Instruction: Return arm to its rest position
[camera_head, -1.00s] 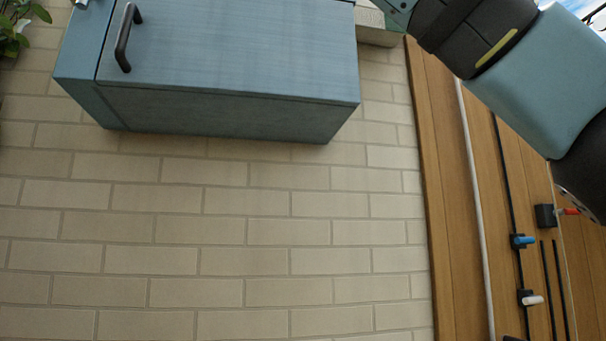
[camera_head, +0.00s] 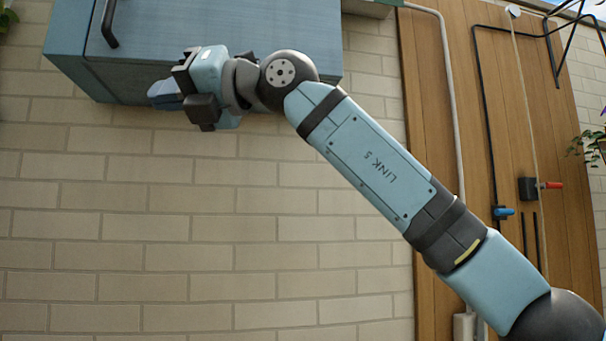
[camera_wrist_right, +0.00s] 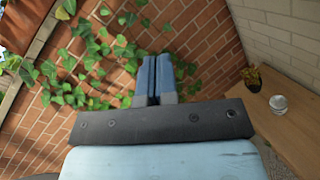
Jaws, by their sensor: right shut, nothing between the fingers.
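My right arm crosses the head view from the lower right to the upper left. Its gripper (camera_head: 165,92) is in front of the lower part of a blue wall cabinet (camera_head: 230,45). Whether it touches the cabinet I cannot tell. In the right wrist view the two blue fingers of this gripper (camera_wrist_right: 156,75) lie side by side, shut, with nothing between them. They point toward a red brick wall with ivy. My left gripper is not in view.
The cabinet has a dark handle (camera_head: 109,24). Pale brick wall (camera_head: 180,250) fills the space below it. Wooden boards (camera_head: 420,100) with pipes and valves (camera_head: 503,212) stand at the right. The right wrist view shows ivy (camera_wrist_right: 75,65), a potted plant (camera_wrist_right: 252,78) and a clear round object (camera_wrist_right: 278,104) on a wooden surface (camera_wrist_right: 275,130).

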